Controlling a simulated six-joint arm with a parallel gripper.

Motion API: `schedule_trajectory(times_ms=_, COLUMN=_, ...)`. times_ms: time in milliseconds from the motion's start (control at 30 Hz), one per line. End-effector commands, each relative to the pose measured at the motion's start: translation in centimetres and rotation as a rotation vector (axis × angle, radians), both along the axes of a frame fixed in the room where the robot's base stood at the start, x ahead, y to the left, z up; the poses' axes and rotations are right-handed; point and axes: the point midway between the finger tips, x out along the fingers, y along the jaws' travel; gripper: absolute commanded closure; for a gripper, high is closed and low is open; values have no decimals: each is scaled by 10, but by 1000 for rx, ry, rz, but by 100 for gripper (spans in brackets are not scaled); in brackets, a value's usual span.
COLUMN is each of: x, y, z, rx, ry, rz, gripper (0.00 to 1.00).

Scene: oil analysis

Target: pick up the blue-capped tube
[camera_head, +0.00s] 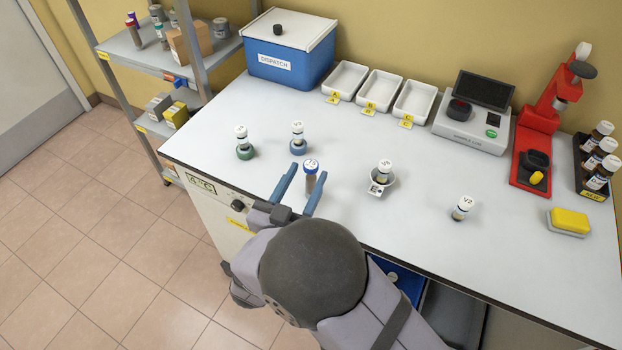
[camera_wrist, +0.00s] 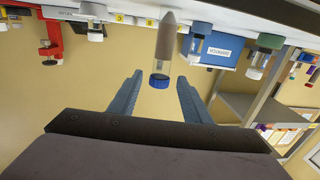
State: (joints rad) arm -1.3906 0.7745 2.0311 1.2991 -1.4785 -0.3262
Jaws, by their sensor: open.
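The blue-capped tube (camera_head: 311,176) stands upright near the front edge of the white bench, with a brownish-grey body and a pale label on its cap. In the wrist view, which is upside down, the blue-capped tube (camera_wrist: 162,62) shows its blue cap lowest and its grey tapered end at the top. My gripper (camera_head: 307,172) has its two blue fingers spread, one on each side of the tube in the picture. The wrist view shows my gripper (camera_wrist: 159,76) with clear gaps between both fingers and the tube. Nothing is held. The exact depth of the fingertips past the tube is unclear.
A white-held tube (camera_head: 381,183) is to the right, then tube V2 (camera_head: 461,209). A yellow sponge (camera_head: 569,221) and red press (camera_head: 536,145) are farther right.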

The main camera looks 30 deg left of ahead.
Motion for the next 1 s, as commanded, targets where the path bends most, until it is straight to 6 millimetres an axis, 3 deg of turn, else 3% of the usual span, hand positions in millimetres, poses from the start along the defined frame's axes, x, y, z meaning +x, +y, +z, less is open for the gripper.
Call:
schedule_trajectory(times_ms=200, x=0, y=0, z=-12, rx=2, ry=0, rz=1, gripper=56)
schedule_trajectory(times_ms=767, x=25, y=3, z=-12, rx=3, ry=2, rz=1, gripper=56)
schedule_trajectory(times_ms=1000, x=52, y=4, z=-10, rx=2, ry=1, rz=-2, gripper=56)
